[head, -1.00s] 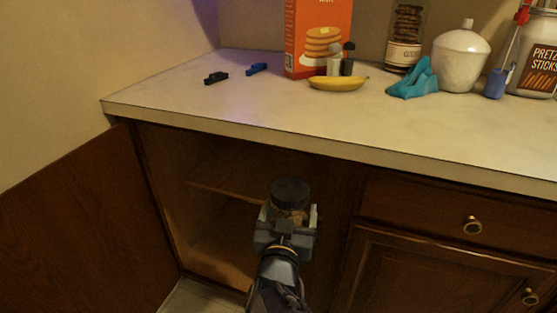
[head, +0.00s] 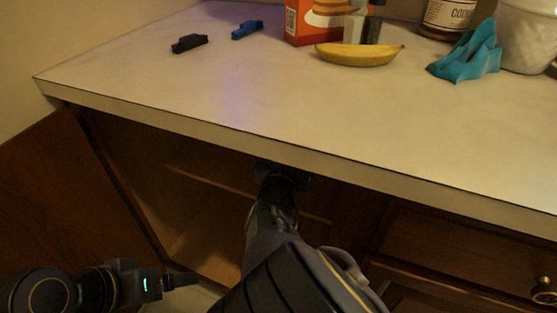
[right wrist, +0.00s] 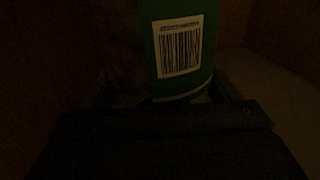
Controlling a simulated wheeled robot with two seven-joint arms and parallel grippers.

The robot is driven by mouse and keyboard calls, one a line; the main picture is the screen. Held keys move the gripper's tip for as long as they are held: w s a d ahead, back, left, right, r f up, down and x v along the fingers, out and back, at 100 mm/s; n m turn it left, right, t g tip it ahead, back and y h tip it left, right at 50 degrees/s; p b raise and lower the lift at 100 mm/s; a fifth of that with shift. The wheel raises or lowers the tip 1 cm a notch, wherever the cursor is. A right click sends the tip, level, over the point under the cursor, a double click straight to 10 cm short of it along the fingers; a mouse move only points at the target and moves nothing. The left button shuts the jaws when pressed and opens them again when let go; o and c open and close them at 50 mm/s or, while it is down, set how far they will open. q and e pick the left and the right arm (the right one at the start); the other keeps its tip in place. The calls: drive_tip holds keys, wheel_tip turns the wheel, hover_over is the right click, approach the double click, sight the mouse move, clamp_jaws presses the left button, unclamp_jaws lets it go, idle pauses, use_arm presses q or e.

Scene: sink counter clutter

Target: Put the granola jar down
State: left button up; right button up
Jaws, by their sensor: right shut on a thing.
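The granola jar (right wrist: 185,85) fills the upper middle of the dark right wrist view. It shows a green label with a white barcode and brownish contents at the left. My right gripper (right wrist: 165,98) is shut on it. In the head view my right arm reaches into the open lower cabinet (head: 200,190), and the gripper (head: 283,172) is partly hidden under the counter edge. The jar cannot be made out there. Whether its base touches a surface cannot be told. My left gripper (head: 180,281) is at the lower left, empty; its finger opening is unclear.
The cabinet door (head: 50,200) stands open at the left. An inner shelf edge (head: 215,182) is faintly visible. On the counter (head: 200,100) above are a banana (head: 358,54), a blue cloth (head: 468,55), an orange box (head: 305,22) and two small clips (head: 189,43). The counter front is clear.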

drive_tip(key=w+a+f+b, duration=0.2)
drive_tip(key=w+f+b, duration=0.3)
drive_tip(key=w+f, duration=0.3)
drive_tip(key=shift+f+b, duration=0.3)
drive_tip(key=shift+f, duration=0.9)
drive_tip(key=shift+w+a, duration=0.1)
drive_tip(key=shift+f, duration=0.15)
drive_tip(key=o, duration=1.4)
drive_tip(key=shift+f, duration=0.1)
drive_tip(key=shift+c, duration=0.2)
drive_tip(key=s+a+p, duration=0.2)
drive_tip(key=s+p, duration=0.1)
drive_tip(key=s, duration=0.8)
drive_tip(key=shift+s+a+p, duration=0.2)
drive_tip(key=shift+s+p, duration=0.1)
drive_tip(key=shift+s, duration=0.1)
